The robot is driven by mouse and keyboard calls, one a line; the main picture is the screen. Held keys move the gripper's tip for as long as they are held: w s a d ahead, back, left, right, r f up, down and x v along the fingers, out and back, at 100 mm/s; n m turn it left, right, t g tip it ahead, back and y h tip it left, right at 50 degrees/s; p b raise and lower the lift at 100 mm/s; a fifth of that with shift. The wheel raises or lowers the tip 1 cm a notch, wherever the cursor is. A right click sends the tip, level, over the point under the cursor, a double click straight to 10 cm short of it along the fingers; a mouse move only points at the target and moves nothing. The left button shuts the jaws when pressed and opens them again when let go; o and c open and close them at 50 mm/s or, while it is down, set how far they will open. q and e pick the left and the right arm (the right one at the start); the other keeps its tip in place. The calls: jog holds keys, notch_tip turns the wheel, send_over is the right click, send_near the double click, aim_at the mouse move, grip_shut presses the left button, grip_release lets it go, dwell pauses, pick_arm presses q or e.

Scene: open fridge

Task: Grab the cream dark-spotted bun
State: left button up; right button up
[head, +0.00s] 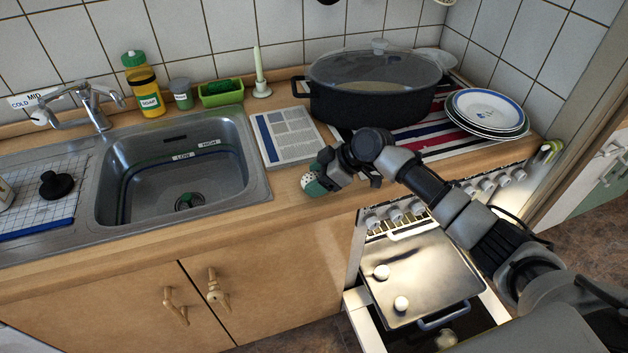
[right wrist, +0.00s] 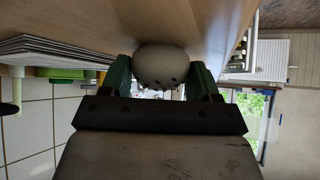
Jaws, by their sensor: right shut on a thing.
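The cream dark-spotted bun (right wrist: 162,64) sits between the two green fingers of my right gripper (right wrist: 161,76) in the right wrist view. The fingers are shut on its sides. In the head view the bun (head: 308,180) shows as a small pale, dotted shape at the tip of my right gripper (head: 318,182), over the wooden counter (head: 290,208) near its front edge. I cannot tell whether the bun touches the counter. My left gripper is not in view.
A sink (head: 262,187) lies left of the gripper and a newspaper (head: 285,137) behind it. A large lidded pot (head: 375,108) and stacked plates (head: 488,108) stand at the back right. Below, the open oven has a tray (head: 425,262) with two pale round things.

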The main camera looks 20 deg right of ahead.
aim_at(318, 173)
jog(key=shift+r, duration=0.1)
jog(key=r, duration=0.1)
jog(key=r+b, duration=0.1)
jog(key=r, duration=0.2)
jog(key=shift+w+d, duration=0.15)
jog(key=shift+d, duration=0.1)
jog(key=w+d+r+b, duration=0.3)
jog(key=w+d+r, duration=0.3)
jog(key=d, duration=0.3)
jog(key=shift+d+r, duration=0.2)
jog(key=shift+r, duration=0.2)
